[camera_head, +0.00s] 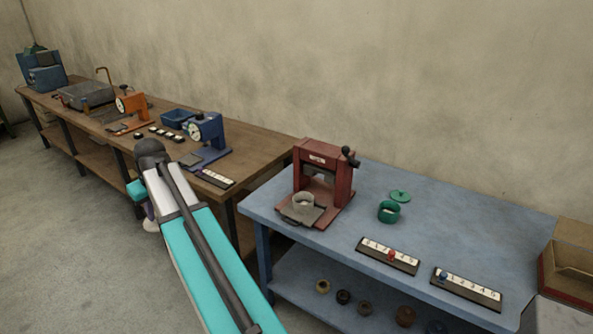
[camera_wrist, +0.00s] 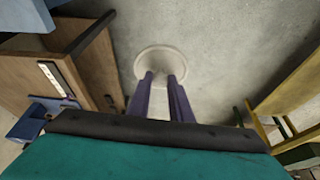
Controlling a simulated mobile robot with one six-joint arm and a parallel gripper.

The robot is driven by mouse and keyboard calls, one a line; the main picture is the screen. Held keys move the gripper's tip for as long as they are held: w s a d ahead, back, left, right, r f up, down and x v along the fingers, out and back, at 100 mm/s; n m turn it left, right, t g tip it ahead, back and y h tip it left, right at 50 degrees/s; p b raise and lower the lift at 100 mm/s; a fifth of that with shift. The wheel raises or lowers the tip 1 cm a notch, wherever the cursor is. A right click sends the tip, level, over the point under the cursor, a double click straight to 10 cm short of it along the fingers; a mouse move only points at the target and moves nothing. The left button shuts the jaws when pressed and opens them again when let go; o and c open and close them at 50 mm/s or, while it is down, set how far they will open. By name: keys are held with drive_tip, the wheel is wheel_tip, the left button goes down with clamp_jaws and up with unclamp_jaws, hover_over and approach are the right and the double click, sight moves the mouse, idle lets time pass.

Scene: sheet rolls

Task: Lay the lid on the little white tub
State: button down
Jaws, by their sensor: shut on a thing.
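My gripper (camera_wrist: 160,77) is shut on a round white lid (camera_wrist: 160,60), gripping it near its middle. In the head view the lid (camera_head: 151,226) shows partly below my gripper (camera_head: 150,212), out over the floor in front of the brown bench. My arm hides part of that area. The little white tub (camera_head: 304,200) stands upright on the base plate of the red press (camera_head: 326,180), on the blue table (camera_head: 450,225). The tub looks open at the top. My gripper is well to the left of it.
A green tub (camera_head: 388,212) and a green lid (camera_head: 400,195) are right of the press. Two number strips (camera_head: 388,256) (camera_head: 466,289) lie near the table's front edge. The brown bench (camera_head: 265,143) carries an orange device (camera_head: 130,107) and a blue device (camera_head: 207,135).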

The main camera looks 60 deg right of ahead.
drive_tip(key=s+d+f+m+p, duration=0.1)
drive_tip(key=s+d+p, duration=0.25)
drive_tip(key=d, duration=1.05)
drive_tip(key=s+d+p, duration=0.2)
drive_tip(key=s+d, duration=0.2)
drive_tip(key=d, duration=0.9)
drive_tip(key=s+d+f+m+p, duration=0.1)
drive_tip(key=s+d+f+p, duration=0.1)
drive_tip(key=s+d, duration=1.4)
drive_tip(key=d+p, duration=0.1)
drive_tip(key=d, duration=0.3)
drive_tip(key=shift+f+h, duration=0.15)
drive_tip(key=shift+h, duration=0.25)
drive_tip(key=shift+s+d+f, duration=0.1)
drive_tip(key=shift+s+f, duration=0.05)
drive_tip(key=shift+f, duration=0.1)
drive_tip(key=shift+f+b, duration=1.1)
drive_tip(key=shift+f, duration=1.8)
drive_tip(key=shift+f+b, duration=0.5)
drive_tip(key=shift+b, duration=0.4)
